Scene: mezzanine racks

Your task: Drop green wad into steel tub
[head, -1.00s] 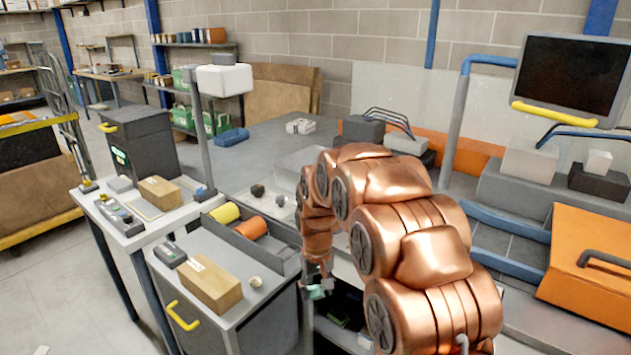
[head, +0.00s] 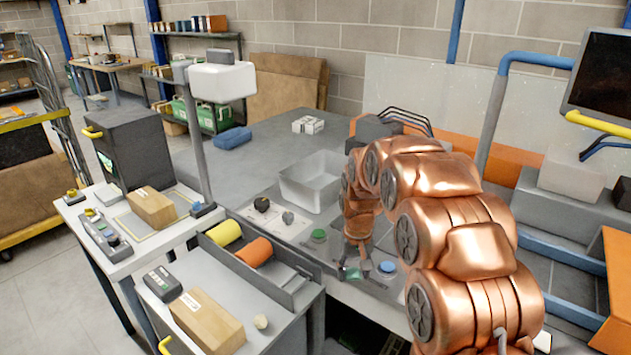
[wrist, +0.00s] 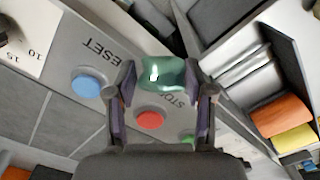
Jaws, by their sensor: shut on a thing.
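My gripper (head: 354,274) is low over the front edge of the grey bench, in front of my copper arm. In the wrist view its two fingers (wrist: 162,98) are shut on the green wad (wrist: 162,72), a crumpled, shiny green lump. The wad shows small in the head view (head: 352,273). The steel tub (head: 309,180) is an open, pale grey rectangular container on the bench, behind and left of the gripper. My arm stands close to its right side. Its visible inside looks empty.
A button panel lies beneath the gripper, with a red STOP button (wrist: 149,121) and a blue RESET button (wrist: 87,82). Left of it, a grey trough holds yellow and orange rolls (head: 254,251). A cardboard box (head: 207,319) sits on the cabinet. The bench behind the tub is mostly clear.

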